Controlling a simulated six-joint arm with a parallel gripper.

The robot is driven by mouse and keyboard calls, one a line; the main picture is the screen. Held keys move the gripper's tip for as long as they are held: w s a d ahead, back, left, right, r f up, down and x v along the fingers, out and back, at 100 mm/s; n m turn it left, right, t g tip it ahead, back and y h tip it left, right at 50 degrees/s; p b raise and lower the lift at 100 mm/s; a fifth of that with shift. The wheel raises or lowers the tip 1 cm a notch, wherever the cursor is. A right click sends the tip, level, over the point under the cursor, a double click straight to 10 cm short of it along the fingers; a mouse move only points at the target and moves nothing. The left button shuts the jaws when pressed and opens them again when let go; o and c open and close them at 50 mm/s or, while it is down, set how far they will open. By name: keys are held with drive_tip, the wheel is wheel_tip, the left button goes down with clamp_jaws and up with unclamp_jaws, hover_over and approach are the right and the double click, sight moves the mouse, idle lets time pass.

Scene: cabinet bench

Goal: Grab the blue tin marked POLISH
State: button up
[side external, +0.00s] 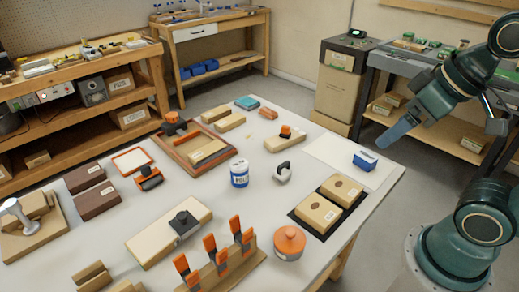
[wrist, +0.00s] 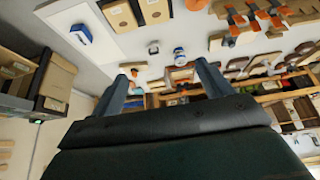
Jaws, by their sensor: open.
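The blue tin marked POLISH (side external: 239,178) stands upright near the middle of the white bench top, with a white lid and a white label band. It also shows small in the wrist view (wrist: 180,57), between the fingertips in the picture but well beyond them. My gripper (side external: 388,140) is raised at the right, above the right side of the bench and well apart from the tin. In the wrist view my gripper (wrist: 161,70) has its two fingers wide apart with nothing between them.
A grey-and-black hook-shaped item (side external: 282,172) stands just right of the tin. An orange-lidded round pot (side external: 290,242), a black tray with two tan boxes (side external: 321,211), a blue block (side external: 365,161) and a wooden tray (side external: 178,150) surround it. The bench directly around the tin is clear.

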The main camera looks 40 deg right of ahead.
drive_tip(key=shift+w+r, duration=0.1)
idle(0.7)
drive_tip(key=w+a+n+g, duration=0.25)
drive_tip(key=w+n, duration=0.65)
drive_tip(key=w, duration=1.2)
drive_tip(key=w+a+f+n+g, duration=0.1)
drive_tip(key=w+f+n, duration=0.2)
drive_tip(key=w+f, duration=0.2)
drive_tip(key=w+a+f+n+g, duration=0.1)
drive_tip(key=w+f+n, duration=0.2)
drive_tip(key=w+f, duration=0.3)
drive_tip(key=w+a+f+n+g, duration=0.1)
drive_tip(key=w+f+n, duration=0.2)
drive_tip(key=w+f, duration=0.3)
drive_tip(key=shift+a+f, duration=0.2)
drive_tip(key=shift+f, duration=0.8)
drive_tip(key=shift+f, duration=0.1)
